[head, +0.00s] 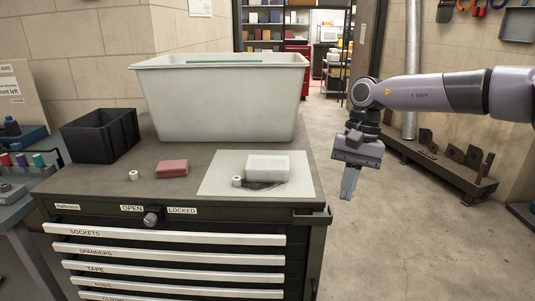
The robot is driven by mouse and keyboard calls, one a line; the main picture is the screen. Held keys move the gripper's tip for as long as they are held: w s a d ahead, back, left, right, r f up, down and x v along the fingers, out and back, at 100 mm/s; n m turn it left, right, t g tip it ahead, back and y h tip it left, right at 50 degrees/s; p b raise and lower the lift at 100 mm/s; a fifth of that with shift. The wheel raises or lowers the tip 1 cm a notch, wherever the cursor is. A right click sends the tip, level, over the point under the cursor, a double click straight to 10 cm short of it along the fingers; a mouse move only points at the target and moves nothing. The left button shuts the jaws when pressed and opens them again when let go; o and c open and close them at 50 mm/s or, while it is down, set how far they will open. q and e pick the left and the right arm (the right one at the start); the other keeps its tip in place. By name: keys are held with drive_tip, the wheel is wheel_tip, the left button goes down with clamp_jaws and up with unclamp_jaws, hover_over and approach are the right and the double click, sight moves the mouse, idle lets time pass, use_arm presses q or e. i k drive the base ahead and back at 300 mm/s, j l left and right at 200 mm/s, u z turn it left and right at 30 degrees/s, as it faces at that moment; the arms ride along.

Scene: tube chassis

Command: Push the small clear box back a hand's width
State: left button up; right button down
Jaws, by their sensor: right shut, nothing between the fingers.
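The small clear box (267,168) looks whitish and see-through. It stands upright on a pale square sheet (215,180) near the front right of the dark cabinet top. My right gripper (347,196) hangs to the right of the cabinet, past its edge, fingers pointing down. It is shut and empty, well apart from the box. My left gripper is not in view.
A large pale bin (220,105) stands close behind the box. A red block (172,169), small white rolls (134,175) and a black crate (100,135) share the cabinet top. A knob (152,218) juts from the front. The floor to the right is open.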

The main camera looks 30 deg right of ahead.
sight(259, 168)
drive_tip(key=i, duration=1)
